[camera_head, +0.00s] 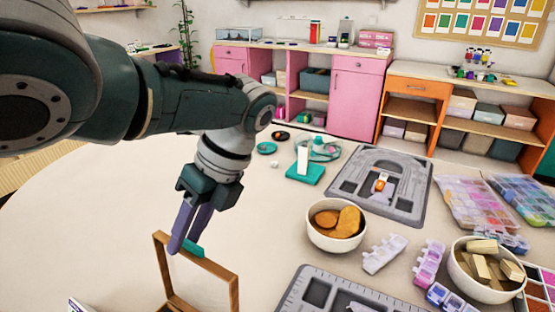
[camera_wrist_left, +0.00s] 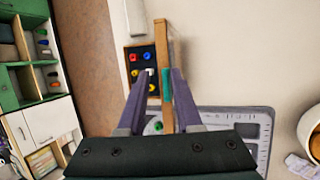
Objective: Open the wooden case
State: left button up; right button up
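The wooden case (camera_head: 235,290) is at the bottom of the head view, partly cut off. Its light-wood lid frame stands raised, roughly upright, with a teal tab (camera_head: 193,250) on its top edge. My left gripper (camera_head: 182,243) is at that edge, beside the tab. In the left wrist view the lid (camera_wrist_left: 163,45) shows edge-on between the two purple fingers, with the teal tab (camera_wrist_left: 167,87) near the right finger. A gap shows between the left finger and the lid, so the gripper looks open around it. My right gripper is not in view.
Right of the case are a grey board (camera_head: 318,290), a bowl of round brown pieces (camera_head: 312,236) and a bowl of wooden blocks (camera_head: 458,281). A second grey board (camera_head: 420,200) lies farther back. The table left of the case is mostly clear.

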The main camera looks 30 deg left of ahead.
pick_arm(q)
jog(key=shift+o, duration=0.7)
jog(key=shift+s+f, duration=0.15)
jog(key=shift+d+r, duration=0.1)
jog(key=shift+r, duration=0.15)
jog(key=v, duration=0.9)
jog(key=shift+w+r, duration=0.3)
jog(key=shift+r, duration=0.05)
jog(key=shift+d+f, duration=0.1)
